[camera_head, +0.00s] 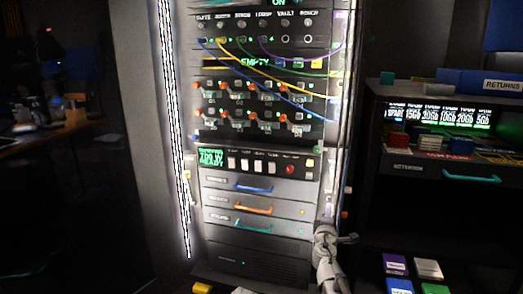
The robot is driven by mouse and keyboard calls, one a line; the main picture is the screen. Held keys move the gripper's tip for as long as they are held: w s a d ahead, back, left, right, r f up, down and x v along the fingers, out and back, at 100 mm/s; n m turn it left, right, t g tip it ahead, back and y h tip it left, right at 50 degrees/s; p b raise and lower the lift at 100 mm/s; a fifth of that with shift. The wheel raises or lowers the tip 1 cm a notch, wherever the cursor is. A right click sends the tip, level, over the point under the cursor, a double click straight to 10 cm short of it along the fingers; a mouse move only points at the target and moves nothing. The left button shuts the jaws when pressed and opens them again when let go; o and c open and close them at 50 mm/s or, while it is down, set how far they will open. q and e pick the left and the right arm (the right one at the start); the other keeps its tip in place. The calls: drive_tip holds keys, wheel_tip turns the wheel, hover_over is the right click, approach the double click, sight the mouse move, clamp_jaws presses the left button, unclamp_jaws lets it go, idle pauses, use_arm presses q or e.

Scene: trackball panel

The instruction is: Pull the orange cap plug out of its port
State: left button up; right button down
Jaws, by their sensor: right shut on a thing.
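My right gripper (325,237) is in front of the lower right edge of the rack, beside the drawers. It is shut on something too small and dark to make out. I cannot pick out the orange cap plug or its port for certain. A small orange spot (345,214) shows on the right post just above the gripper.
The rack (262,248) holds cabled ports, several red-orange knobs and three drawers with blue, orange and teal handles (253,227). A shelf unit (425,178) with a teal handle stands to the right. Coloured boxes (396,265) lie low at the right.

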drive_tip(key=shift+s+a, duration=0.1)
drive_tip(key=shift+s, duration=0.35)
drive_tip(key=shift+s, duration=0.15)
drive_tip(key=v, duration=0.8)
drive_tip(key=shift+s, duration=0.35)
